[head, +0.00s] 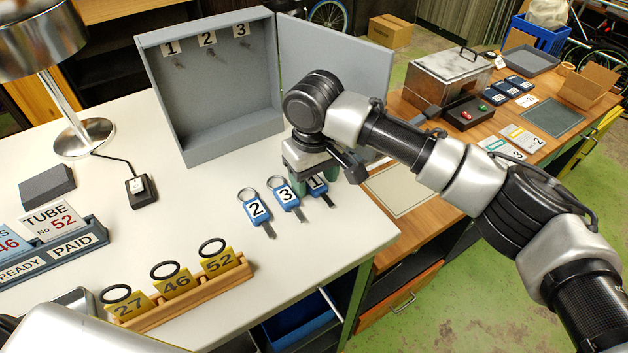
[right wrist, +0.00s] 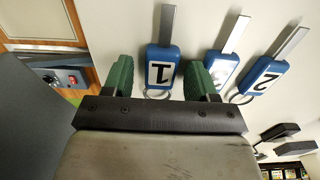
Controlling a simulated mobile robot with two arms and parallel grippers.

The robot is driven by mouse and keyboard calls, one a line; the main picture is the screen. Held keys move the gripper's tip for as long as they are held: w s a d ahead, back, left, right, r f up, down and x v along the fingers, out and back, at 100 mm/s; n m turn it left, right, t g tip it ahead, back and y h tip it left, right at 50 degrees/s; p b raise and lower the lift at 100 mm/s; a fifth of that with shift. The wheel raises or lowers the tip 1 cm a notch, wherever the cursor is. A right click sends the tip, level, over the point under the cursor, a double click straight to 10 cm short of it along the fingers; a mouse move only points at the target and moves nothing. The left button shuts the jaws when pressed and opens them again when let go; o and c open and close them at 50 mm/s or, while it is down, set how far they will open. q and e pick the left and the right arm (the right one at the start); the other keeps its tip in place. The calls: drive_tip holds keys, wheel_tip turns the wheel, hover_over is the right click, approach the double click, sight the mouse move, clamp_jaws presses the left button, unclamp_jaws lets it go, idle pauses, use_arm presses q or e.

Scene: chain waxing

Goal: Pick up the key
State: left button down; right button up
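Three keys with blue numbered tags lie in a row on the white table: key 2 (head: 256,211), key 3 (head: 286,197) and key 1 (head: 317,187). My right gripper (head: 310,168) is over key 1 and hides part of it in the head view. In the right wrist view, its two green fingers (right wrist: 161,80) are apart, with the tag of key 1 (right wrist: 161,65) between them and gaps on both sides. One finger partly covers the tag of key 3 (right wrist: 220,66); key 2 (right wrist: 263,77) is farther right. My left gripper is not in view.
An open grey key cabinet (head: 159,100) with numbered hooks stands behind the keys. A wooden rack (head: 190,300) with yellow tags 27, 46 and 52 stands at the front edge. A wooden bench (head: 510,139) with a metal box (head: 447,78) is at right.

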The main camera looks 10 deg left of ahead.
sight(313, 181)
drive_tip(key=c, duration=0.9)
drive_tip(key=shift+o, duration=0.2)
wheel_tip(313, 181, up, 9)
drive_tip(key=shift+a+b, duration=0.1)
drive_tip(key=shift+b, duration=1.05)
drive_tip(key=shift+r, duration=0.55)
